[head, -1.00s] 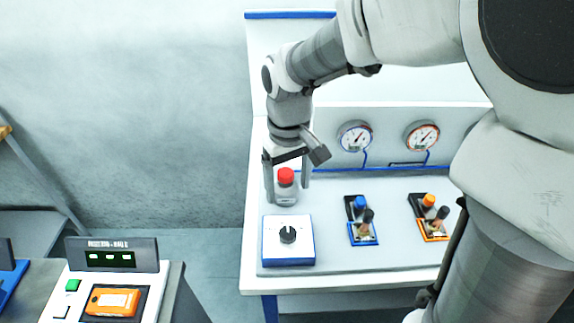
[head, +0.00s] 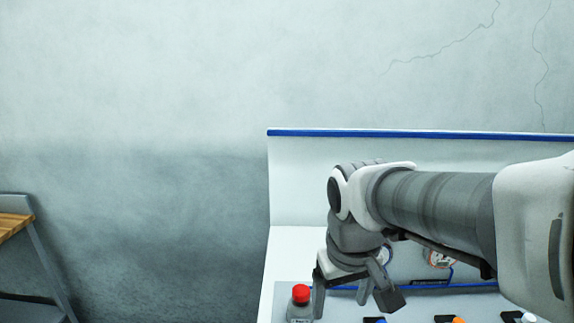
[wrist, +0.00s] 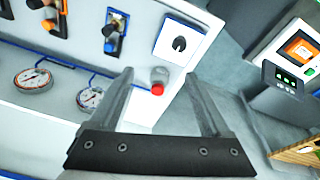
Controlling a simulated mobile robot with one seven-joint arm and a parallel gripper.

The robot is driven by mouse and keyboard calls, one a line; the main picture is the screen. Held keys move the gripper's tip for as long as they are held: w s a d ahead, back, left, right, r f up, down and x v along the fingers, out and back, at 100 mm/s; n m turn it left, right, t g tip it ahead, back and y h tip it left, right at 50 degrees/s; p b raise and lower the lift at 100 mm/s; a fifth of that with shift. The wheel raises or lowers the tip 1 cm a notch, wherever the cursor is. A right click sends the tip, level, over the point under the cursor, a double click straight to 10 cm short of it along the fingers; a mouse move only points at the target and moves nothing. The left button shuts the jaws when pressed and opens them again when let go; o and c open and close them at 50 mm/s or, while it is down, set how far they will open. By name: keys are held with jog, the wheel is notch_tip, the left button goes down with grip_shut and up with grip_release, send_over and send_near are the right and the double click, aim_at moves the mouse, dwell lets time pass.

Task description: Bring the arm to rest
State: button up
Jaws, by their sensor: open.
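My gripper (head: 340,300) hangs from my bent arm above the white panel bench, its jaws apart with nothing between them. In the wrist view my gripper (wrist: 159,80) shows two spread fingers pointing toward the bench.
The bench (head: 290,175) has a blue-edged back panel. The wrist view shows two gauges (wrist: 33,79), a black dial on a white box (wrist: 180,43) and a console with an orange item (wrist: 299,48). A wooden-topped stand (head: 15,222) is at left. The wall side is clear.

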jog(key=s+d+r+m+t, duration=0.3)
jog(key=s+d, duration=0.2)
jog(key=s, duration=0.3)
jog(key=shift+d, duration=0.15)
